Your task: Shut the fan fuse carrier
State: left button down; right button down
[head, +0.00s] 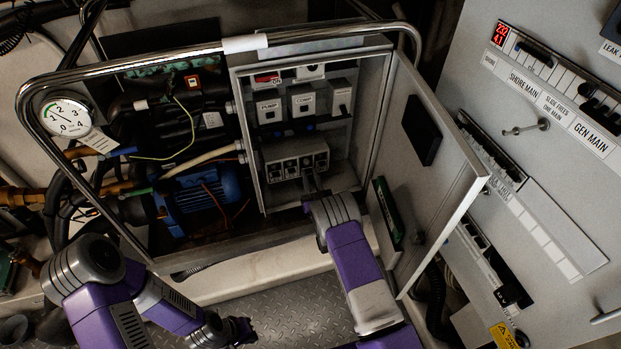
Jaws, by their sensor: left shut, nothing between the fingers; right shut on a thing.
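A grey fuse block (295,160) with several dark-fronted carriers sits low inside the open cabinet. My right gripper (311,183) is at the front of this block, towards its right end, and is shut on a small part there. That part, which looks like the fan fuse carrier, is mostly hidden by the fingers, and its angle cannot be told. My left gripper (243,330) is shut and empty, low in front of the cabinet over the metal floor.
The cabinet door (433,150) stands open to the right, close to my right arm. A chrome rail (150,66) runs around the frame. A blue motor (203,190) and hoses lie left of the cabinet. A switch panel (560,95) stands at the right.

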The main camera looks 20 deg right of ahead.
jog(key=g+p, duration=0.1)
jog(key=r+g+p, duration=0.1)
jog(key=p, duration=0.1)
jog(key=shift+w+r, duration=0.3)
jog(key=shift+w+g+p, duration=0.35)
jog(key=shift+g+p, duration=0.4)
jog(key=shift+g, duration=0.25)
jog(key=c, duration=0.9)
grip_release()
jog(key=shift+f, duration=0.1)
jog(key=s+p, duration=0.1)
jog(key=s, duration=0.6)
jog(key=shift+s+d+f+p, duration=0.1)
jog(key=shift+s+p, duration=0.2)
jog(key=shift+p, duration=0.05)
